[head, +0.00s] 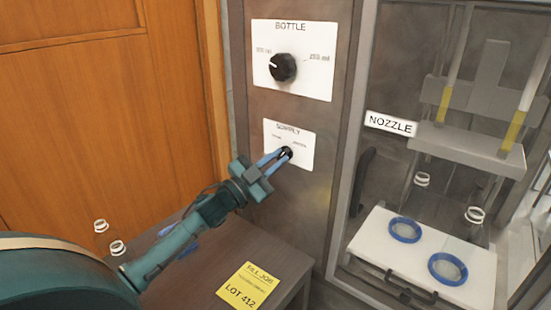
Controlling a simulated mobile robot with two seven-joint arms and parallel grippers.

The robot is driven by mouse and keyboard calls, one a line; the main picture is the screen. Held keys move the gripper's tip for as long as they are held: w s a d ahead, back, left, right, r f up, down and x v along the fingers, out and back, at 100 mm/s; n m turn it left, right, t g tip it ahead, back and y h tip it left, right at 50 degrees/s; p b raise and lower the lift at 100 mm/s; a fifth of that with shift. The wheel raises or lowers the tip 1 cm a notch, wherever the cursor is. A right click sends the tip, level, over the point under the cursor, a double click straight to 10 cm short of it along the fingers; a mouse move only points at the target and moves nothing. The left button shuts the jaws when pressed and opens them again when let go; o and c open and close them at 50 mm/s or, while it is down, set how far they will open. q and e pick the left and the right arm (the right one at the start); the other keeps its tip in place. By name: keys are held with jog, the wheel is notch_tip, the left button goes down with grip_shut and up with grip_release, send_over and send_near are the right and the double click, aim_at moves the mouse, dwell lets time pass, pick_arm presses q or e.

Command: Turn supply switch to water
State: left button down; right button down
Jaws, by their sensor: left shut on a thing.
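The supply switch (287,152) is a small black knob on a white plate labelled SUPPLY (302,138), on the grey machine panel. The small position labels on the plate are too blurred to read, so I cannot tell which one the switch points to. My left gripper (284,154) reaches in from the lower left, with its blue fingers shut on the switch and partly covering it. My right gripper is not in view.
A black bottle knob (282,67) sits above on its own plate. A yellow job card (248,286) lies on the dark table (205,283). At right, a bay labelled NOZZLE (391,124) holds a white tray (372,245) with blue rings (405,230).

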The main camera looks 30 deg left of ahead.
pick_arm(q)
jog(key=shift+r+m+g+h, duration=0.1)
jog(key=shift+m+g+h, duration=0.35)
jog(key=shift+m, duration=0.95)
jog(key=shift+p, duration=0.3)
jog(key=c, duration=1.5)
grip_release()
jog(key=shift+o, duration=0.2)
jog(key=shift+s, duration=0.1)
jog(key=shift+s+a+f, duration=0.15)
jog(key=shift+s+f, duration=0.05)
jog(key=shift+f, duration=0.05)
jog(key=b+v, duration=0.1)
jog(key=v, duration=1.1)
jog(key=shift+s+b, duration=0.25)
jog(key=shift+b, duration=0.05)
